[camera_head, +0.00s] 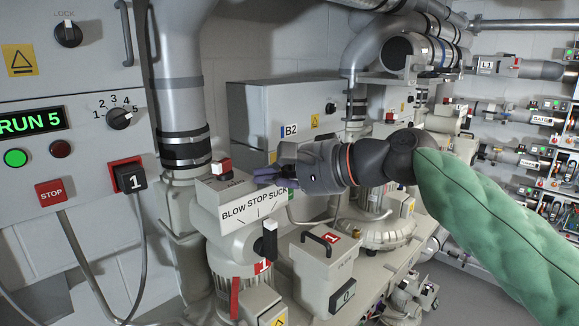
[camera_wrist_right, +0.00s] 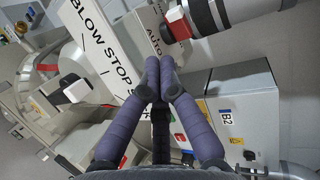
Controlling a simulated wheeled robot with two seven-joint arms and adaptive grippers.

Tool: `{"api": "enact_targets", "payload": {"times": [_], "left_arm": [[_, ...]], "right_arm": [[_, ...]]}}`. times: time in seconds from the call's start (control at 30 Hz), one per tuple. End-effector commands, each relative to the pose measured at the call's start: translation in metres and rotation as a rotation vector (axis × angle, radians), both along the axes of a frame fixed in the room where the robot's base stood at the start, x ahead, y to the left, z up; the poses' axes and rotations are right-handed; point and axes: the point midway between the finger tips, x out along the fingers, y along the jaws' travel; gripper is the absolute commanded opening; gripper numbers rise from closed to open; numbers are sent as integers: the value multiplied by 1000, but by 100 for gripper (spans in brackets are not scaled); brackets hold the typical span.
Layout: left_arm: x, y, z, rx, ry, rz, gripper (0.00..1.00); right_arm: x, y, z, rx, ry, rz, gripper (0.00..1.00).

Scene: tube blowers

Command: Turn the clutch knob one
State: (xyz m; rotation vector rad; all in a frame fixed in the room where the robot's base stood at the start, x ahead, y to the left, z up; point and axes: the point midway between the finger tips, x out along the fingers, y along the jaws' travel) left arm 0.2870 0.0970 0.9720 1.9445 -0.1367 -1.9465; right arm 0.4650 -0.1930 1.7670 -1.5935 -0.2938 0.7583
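My right gripper (camera_head: 262,175) has dark purple fingers and is in front of the panel marked BLOW STOP SUCK (camera_head: 252,206). In the right wrist view its fingertips (camera_wrist_right: 160,63) are together, with no held thing visible between them. A red and white knob (camera_head: 221,166) sits on the box above the label. In the right wrist view it is beside AUTO lettering (camera_wrist_right: 177,26). No knob is legibly marked clutch. My left gripper is out of view.
A grey B2 cabinet (camera_head: 285,110) stands behind the gripper. A box with a black handle and a red 1 label (camera_head: 322,255) is at lower right. A control panel with RUN 5 display (camera_head: 32,122) and a black block marked 1 (camera_head: 131,179) is at left.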

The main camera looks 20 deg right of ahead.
Motion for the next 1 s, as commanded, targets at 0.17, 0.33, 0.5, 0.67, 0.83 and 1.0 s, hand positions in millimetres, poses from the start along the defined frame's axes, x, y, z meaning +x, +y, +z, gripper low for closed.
{"api": "enact_targets", "payload": {"times": [0.17, 0.33, 0.5, 0.67, 0.83, 1.0], "left_arm": [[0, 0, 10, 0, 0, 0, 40], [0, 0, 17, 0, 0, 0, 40], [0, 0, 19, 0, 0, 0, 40], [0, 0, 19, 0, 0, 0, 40], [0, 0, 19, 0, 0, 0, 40], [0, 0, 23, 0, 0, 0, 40]], "right_arm": [[25, 20, -6, -2, 2, 3, 0], [41, 32, -6, 0, 1, 1, 0], [48, 38, -6, 0, 0, -1, 0], [49, 38, -7, 0, 0, -1, 0], [49, 38, -7, 0, 0, -1, 0], [54, 51, -7, -1, 2, 5, 0]]}}
